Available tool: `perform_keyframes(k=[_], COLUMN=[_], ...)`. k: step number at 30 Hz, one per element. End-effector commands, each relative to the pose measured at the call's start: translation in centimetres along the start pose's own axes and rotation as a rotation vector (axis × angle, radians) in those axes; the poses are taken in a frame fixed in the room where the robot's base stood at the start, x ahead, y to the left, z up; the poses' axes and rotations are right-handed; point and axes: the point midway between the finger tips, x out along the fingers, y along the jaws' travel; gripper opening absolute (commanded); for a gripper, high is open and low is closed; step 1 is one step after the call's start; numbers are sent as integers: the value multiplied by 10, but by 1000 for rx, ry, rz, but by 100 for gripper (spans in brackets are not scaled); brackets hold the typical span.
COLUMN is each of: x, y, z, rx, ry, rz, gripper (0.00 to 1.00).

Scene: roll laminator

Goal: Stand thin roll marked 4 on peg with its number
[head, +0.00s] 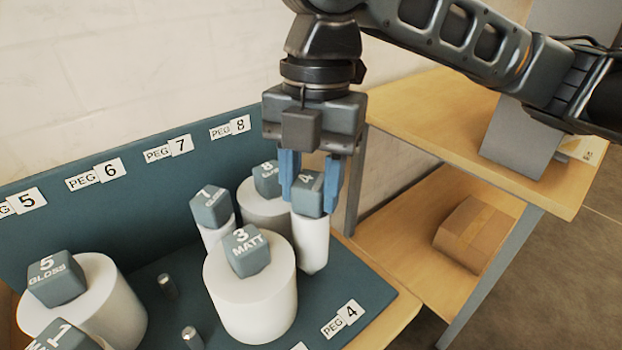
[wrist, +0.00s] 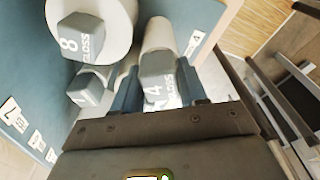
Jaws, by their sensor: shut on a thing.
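The thin white roll marked 4 (head: 311,242) has a grey block (head: 308,195) on its top end. My gripper (head: 310,185) is shut on that block, with blue fingers on both sides, and the roll hangs upright below it. The PEG 4 label (head: 343,319) is on the board's front right edge, nearer the camera than the roll. Peg 4 itself is not seen. I cannot tell whether the roll's lower end touches the board.
The thick roll marked 3 matt (head: 250,295) stands close to the left of roll 4. Bare pegs (head: 168,285) show farther left. The teal board (head: 375,290) is clear at the right.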

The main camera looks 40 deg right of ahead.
Motion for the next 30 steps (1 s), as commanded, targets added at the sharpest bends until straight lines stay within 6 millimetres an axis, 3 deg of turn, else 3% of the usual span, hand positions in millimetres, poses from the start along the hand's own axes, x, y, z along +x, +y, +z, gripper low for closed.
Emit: perform_keyframes(k=[30], x=[22], y=[0], z=[3], rx=[0], ry=[0], rz=[0], gripper=[0])
